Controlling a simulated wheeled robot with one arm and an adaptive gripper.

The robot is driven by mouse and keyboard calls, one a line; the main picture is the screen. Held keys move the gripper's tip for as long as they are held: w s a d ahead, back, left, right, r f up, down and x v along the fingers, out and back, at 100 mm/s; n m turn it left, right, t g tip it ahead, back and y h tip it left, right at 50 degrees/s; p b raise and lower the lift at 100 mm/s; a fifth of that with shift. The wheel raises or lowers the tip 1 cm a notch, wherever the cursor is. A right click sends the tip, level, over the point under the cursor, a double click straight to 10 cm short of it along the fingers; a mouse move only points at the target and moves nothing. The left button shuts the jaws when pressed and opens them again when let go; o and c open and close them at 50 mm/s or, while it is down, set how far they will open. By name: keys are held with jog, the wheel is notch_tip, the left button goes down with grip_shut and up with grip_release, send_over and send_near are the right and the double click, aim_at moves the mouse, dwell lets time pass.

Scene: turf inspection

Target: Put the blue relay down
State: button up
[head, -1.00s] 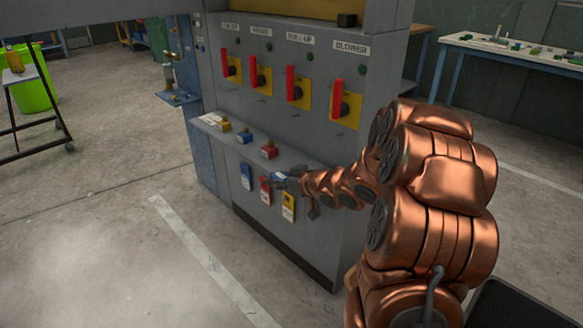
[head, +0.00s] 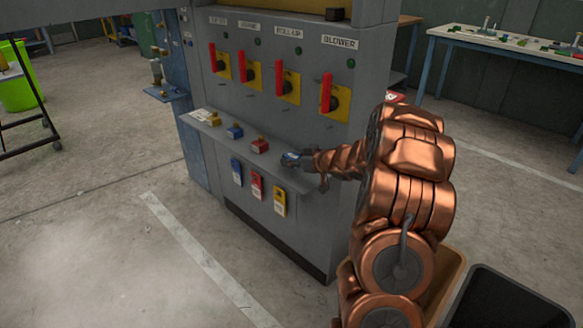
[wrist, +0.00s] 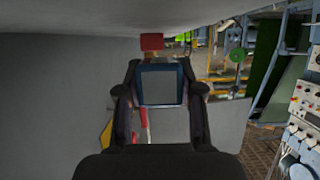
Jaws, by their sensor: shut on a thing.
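My gripper (head: 288,159) is shut on the blue relay (head: 291,156) at the right part of the grey shelf (head: 273,167) on the machine's front. In the wrist view, the two dark fingers (wrist: 160,92) flank the relay (wrist: 160,86), which shows a grey square face with a dark blue rim. I cannot tell whether its underside touches the shelf. To the left on the shelf stand a red block (head: 260,146), another blue block (head: 235,131) and a yellow one (head: 213,119). The red block also shows beyond the relay in the wrist view (wrist: 152,42).
Blue (head: 236,172), red (head: 256,185) and yellow (head: 280,202) tags hang below the shelf. Red-handled switches, such as the blower switch (head: 327,92), stand out from the panel above. A workbench (head: 500,42) is at the back right. Open concrete floor lies in front.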

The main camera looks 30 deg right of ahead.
jog(key=shift+f, duration=1.4)
jog(key=shift+f, duration=0.15)
jog(key=o, duration=1.2)
jog(key=shift+c, duration=0.2)
